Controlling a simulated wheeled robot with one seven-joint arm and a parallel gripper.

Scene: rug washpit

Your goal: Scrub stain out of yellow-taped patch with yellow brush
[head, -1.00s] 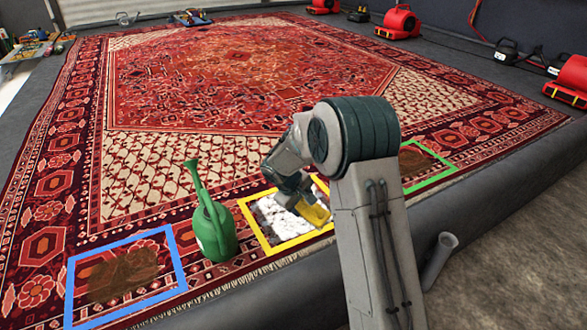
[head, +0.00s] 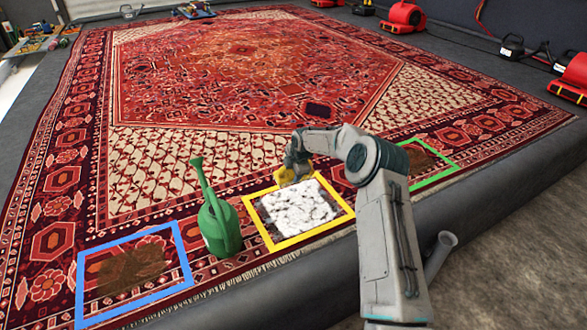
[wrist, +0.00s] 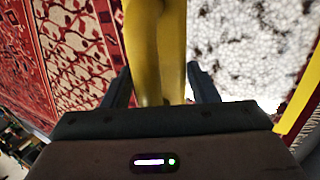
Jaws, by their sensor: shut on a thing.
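The yellow-taped patch (head: 249,213) lies near the rug's front edge, and white foam (head: 298,206) covers most of it, with darker areas at its edges. My gripper (head: 296,168) is at the far side of the patch, shut on the yellow brush (head: 288,176). In the wrist view the yellow brush (wrist: 157,50) runs up between my fingers (wrist: 160,88), with foam (wrist: 250,45) to its right and patterned rug to its left. The bristles are hidden, and I cannot tell whether they touch the rug. Any stain beneath the foam is hidden.
A green watering can (head: 220,225) stands just left of the patch. A blue-taped patch (head: 185,262) with a brown stain lies further left. A green-taped patch (head: 440,176) with a brown stain lies right, partly behind my arm. Red blowers (head: 404,17) stand along the back right.

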